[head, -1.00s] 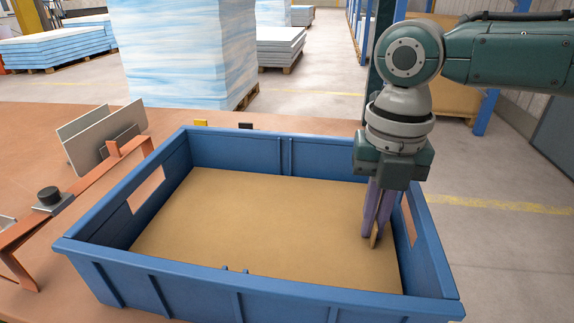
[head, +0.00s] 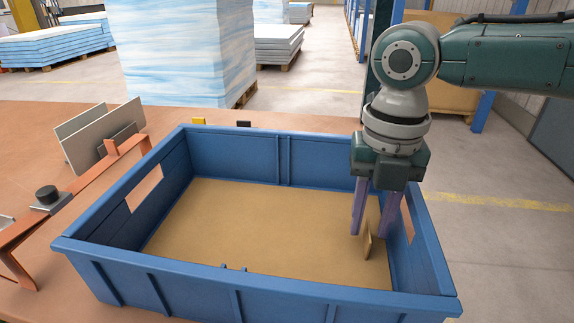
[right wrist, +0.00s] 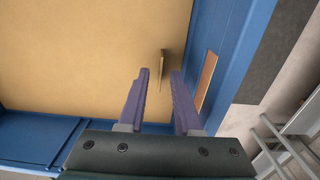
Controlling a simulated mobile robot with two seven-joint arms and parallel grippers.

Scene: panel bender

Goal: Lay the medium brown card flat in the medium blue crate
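The brown card (head: 260,225) lies flat inside the blue crate (head: 225,283) and covers most of the floor that shows. A small upright tab (head: 367,248) of the same brown stands at the card's right side. My right gripper (head: 372,235) is open over the crate's right end, its purple fingers pointing down with the tab between or just below them, apart from it. In the right wrist view the tab (right wrist: 162,70) shows near the two open fingertips, and the card (right wrist: 75,55) fills the upper left. My left gripper is not in view.
The crate stands on an orange-brown table (head: 60,140). Left of it are a rack with grey plates (head: 95,140) and an orange bracket (head: 75,195) with a black knob. The crate's right wall is close beside my right fingers.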

